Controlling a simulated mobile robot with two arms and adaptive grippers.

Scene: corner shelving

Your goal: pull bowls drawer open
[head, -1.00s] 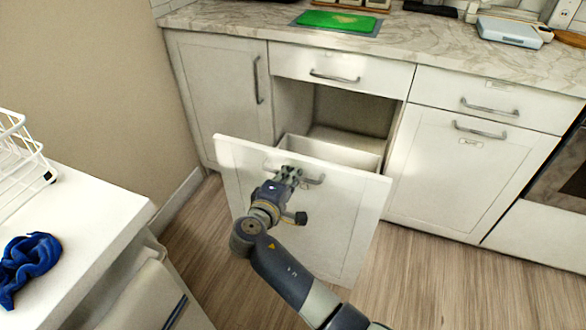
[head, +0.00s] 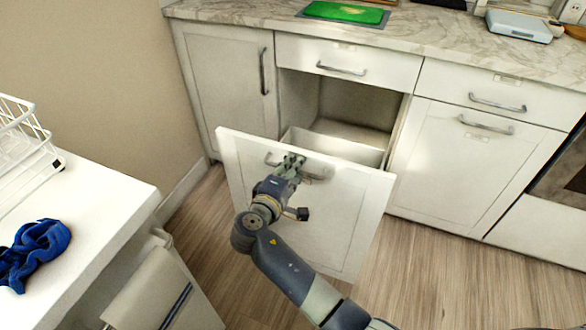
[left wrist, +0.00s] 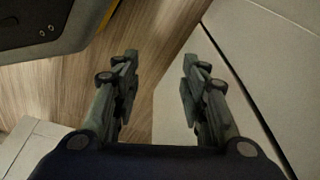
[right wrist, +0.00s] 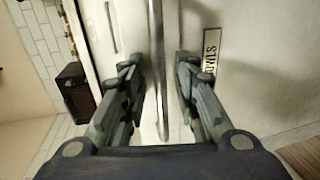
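The bowls drawer (head: 330,215) is a tall white front pulled well out of the lower cabinet, with its box interior showing behind it. My right gripper (head: 291,165) is at its metal handle (head: 318,172). In the right wrist view the handle bar (right wrist: 157,70) runs between the two fingers of my right gripper (right wrist: 158,85), which stand apart with a gap on each side. A label ending in "OWLS" (right wrist: 210,50) shows beside it. My left gripper (left wrist: 160,75) is open and empty in the left wrist view, and is out of the head view.
A white counter (head: 100,215) with a wire rack (head: 25,140) and blue cloth (head: 38,250) stands at left. Closed cabinets (head: 470,165) flank the drawer. Wood floor (head: 420,270) is free to the right. In the left wrist view, pale panels lie close right of the left gripper.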

